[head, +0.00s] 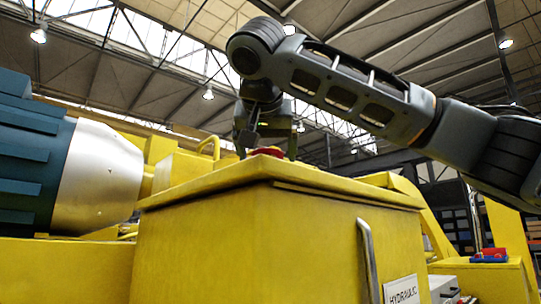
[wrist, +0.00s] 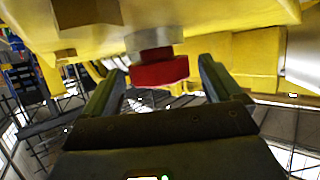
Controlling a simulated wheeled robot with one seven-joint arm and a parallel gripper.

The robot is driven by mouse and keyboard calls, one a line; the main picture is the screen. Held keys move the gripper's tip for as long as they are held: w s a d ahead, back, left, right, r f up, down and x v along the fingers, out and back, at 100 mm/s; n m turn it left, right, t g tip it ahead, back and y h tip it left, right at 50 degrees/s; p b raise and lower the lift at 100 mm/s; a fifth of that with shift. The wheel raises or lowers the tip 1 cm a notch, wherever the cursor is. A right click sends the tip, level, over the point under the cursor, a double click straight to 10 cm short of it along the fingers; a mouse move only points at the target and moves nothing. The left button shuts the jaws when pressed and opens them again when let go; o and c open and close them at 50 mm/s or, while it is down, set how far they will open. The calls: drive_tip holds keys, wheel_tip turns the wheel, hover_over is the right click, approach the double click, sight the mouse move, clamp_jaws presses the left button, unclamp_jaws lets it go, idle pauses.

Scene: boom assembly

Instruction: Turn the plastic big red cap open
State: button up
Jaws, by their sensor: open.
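The big red cap (head: 266,151) sits on top of the yellow hydraulic box (head: 250,230), and only its upper part shows above the box's lid edge in the head view. My gripper (wrist: 160,80) is open, with a finger on each side of the cap and a visible gap to both. In the head view my gripper (head: 262,130) points down just above the cap, partly hidden by my own wrist.
A large blue and silver cylinder (head: 95,175) is at the left. A grey bar handle (head: 368,260) runs down the box front. Red and blue items (head: 489,256) lie at the right.

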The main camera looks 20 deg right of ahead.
drive_tip(key=shift+c, duration=0.4)
drive_tip(key=c, duration=0.9)
drive_tip(key=shift+c, duration=0.2)
